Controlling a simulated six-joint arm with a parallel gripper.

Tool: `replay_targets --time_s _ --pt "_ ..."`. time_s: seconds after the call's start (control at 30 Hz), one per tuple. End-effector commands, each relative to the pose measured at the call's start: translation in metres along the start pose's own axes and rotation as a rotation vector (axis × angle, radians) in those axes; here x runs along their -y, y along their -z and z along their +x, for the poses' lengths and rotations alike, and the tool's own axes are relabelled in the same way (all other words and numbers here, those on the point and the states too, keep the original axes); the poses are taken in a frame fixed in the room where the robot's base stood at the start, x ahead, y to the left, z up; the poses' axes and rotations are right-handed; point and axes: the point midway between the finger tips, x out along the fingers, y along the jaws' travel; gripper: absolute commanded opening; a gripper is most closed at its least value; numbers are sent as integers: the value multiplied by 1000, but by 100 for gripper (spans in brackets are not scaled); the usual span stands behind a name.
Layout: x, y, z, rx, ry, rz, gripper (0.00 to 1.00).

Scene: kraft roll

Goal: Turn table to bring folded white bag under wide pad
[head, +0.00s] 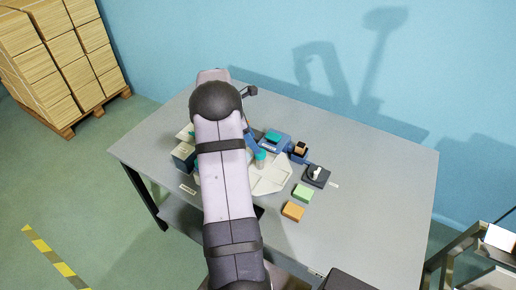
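A pale, many-sided turntable (272,180) lies on the grey table, partly covered by my arm. A small teal-topped piece (260,158) stands on or beside it. A blue unit (272,139) with a teal top stands behind it; I cannot tell whether that top is the wide pad. A black base with a white knob (316,174) stands right of the turntable. I cannot make out the folded white bag; my arm hides the turntable's left part. My gripper is hidden behind my own arm, so its opening does not show.
A green block (303,192) and an orange block (292,211) lie in front of the knob. A dark box (184,156) is left of my arm. The grey table (380,190) is clear on the right.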

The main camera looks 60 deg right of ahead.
Motion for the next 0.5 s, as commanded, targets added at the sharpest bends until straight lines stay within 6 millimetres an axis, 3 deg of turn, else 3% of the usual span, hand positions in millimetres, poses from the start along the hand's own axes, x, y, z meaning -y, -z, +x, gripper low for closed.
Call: replay_targets --time_s 0.3,0.5 --pt "1 -1 40 -1 4 1 52" --pt "1 0 56 -1 2 3 52"
